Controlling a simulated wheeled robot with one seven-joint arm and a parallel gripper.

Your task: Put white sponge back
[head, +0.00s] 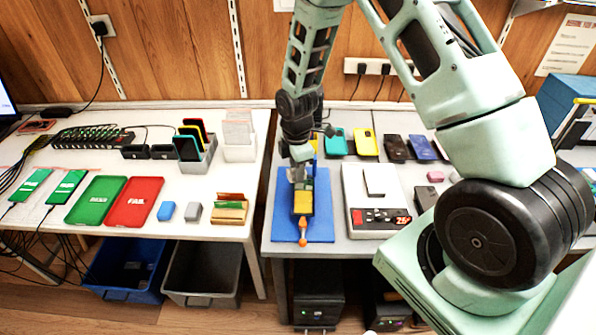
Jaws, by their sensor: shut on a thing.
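My gripper (298,174) points down over the blue mat (284,224) on the right table. It is shut on a small pale thing, mostly hidden by the fingers; I cannot tell for sure whether this is the white sponge. Just below the gripper, a yellow and dark item (303,202) lies on the mat, with an orange-handled tool (303,228) at its near end. On the left table are a small blue block (166,211) and a light grey block (193,212), side by side. No other clearly white sponge shows.
Green (99,199) and red (133,201) trays and a wooden holder (229,209) sit on the left table. A gap separates the tables.

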